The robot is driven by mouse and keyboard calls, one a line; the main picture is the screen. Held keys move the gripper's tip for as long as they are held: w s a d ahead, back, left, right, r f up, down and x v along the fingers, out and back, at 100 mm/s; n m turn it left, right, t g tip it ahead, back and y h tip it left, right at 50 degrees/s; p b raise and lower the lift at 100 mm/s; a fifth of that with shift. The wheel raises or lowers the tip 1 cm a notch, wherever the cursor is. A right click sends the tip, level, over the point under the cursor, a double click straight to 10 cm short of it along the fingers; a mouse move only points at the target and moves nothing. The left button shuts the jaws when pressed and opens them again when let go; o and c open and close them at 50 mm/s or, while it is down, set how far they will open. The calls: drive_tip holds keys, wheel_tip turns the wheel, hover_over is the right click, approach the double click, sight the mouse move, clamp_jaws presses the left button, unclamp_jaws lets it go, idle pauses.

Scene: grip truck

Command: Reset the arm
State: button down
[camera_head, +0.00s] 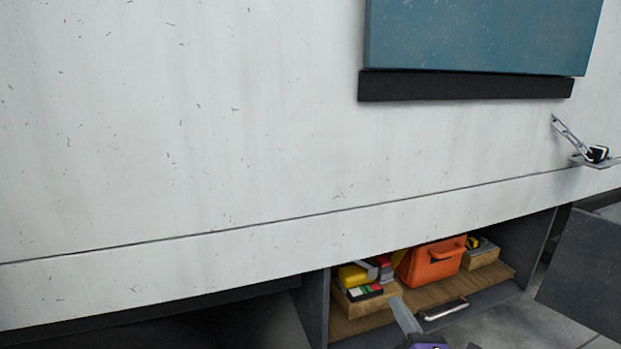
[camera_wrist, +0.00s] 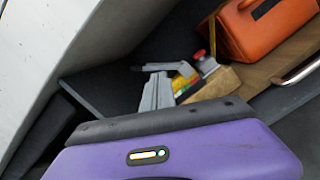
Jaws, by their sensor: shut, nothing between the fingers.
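My gripper (camera_wrist: 159,74) shows in the wrist view as grey fingers reaching out past my purple wrist body. The fingers are shut and hold nothing. In the head view my gripper (camera_head: 403,312) is at the bottom edge, in front of the open storage compartment (camera_head: 437,318) of the truck. Most of my arm is outside the head view. In the wrist view the fingers overlap the compartment's contents; I cannot tell how far apart they are.
The compartment holds an orange toolbox (camera_head: 432,262), a wooden box (camera_head: 366,307) with yellow and red items, and another wooden box (camera_head: 481,259). A metal handle (camera_head: 444,309) is at its front edge. A dark open panel (camera_head: 588,270) stands at right. The white truck wall (camera_head: 180,130) rises above.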

drive_tip(key=s+m+g+h, duration=0.45)
drive_tip(key=s+m, duration=2.85)
drive_tip(key=s, duration=1.8)
wheel_tip(320, 180, up, 30)
drive_tip(key=p, duration=2.9)
drive_tip(key=shift+a+p, duration=0.3)
drive_tip(key=shift+h, duration=0.25)
